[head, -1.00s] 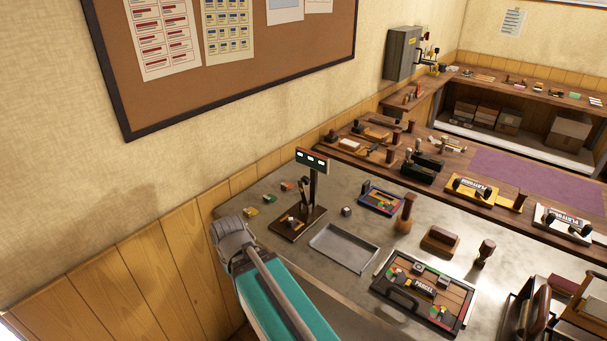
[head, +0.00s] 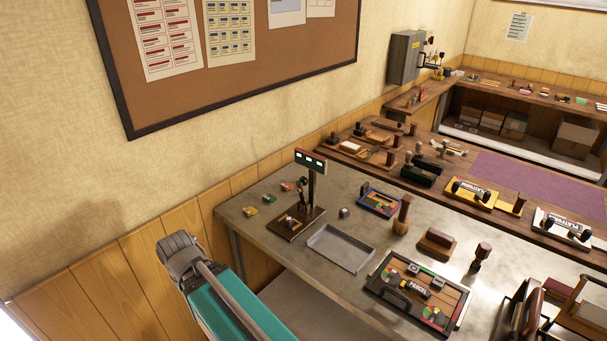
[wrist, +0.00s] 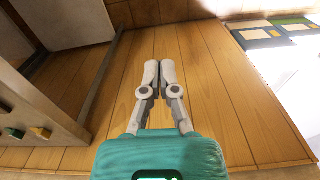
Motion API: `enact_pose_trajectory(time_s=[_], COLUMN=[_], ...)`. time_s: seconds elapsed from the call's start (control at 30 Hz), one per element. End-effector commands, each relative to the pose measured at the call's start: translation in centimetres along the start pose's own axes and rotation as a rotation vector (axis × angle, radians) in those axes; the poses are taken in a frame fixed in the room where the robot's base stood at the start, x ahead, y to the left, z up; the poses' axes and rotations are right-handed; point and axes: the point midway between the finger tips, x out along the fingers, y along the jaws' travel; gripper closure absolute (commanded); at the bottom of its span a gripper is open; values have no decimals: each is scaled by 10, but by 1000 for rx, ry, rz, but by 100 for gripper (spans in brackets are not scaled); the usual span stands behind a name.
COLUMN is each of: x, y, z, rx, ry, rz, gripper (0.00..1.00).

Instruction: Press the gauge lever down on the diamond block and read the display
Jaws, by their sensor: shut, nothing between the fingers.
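The gauge stands near the table's left side in the head view, with a dark wooden base (head: 291,224), an upright post and a display (head: 311,160) with several lit white windows. Its dark lever (head: 303,187) stands beside the post; the display's text is too small to read. A small grey block (head: 345,212) sits right of the gauge. I cannot tell which block is the diamond one, or whether one lies under the lever. My gripper (wrist: 160,66) is shut and empty in the wrist view, beside the table against wood panelling, clear of the gauge.
A grey metal tray (head: 342,248) lies in front of the gauge. Several small coloured blocks, including a yellow one (head: 250,211), lie left of it. The table's left edge borders the panelled wall.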

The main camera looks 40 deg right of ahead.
Motion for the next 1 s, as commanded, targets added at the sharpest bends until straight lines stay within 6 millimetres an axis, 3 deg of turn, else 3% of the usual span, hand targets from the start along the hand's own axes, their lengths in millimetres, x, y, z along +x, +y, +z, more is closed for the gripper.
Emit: enact_pose_trajectory(time_s=[0.37, 0.63, 0.77, 1.0], x=[-1, -19, -36, -78], y=[2, 22, 59, 160], z=[-1, -24, -44, -81], rx=[6, 130, 271, 611], ry=[1, 31, 65, 158], rz=[2, 42, 85, 189], gripper=[100, 100, 100, 100])
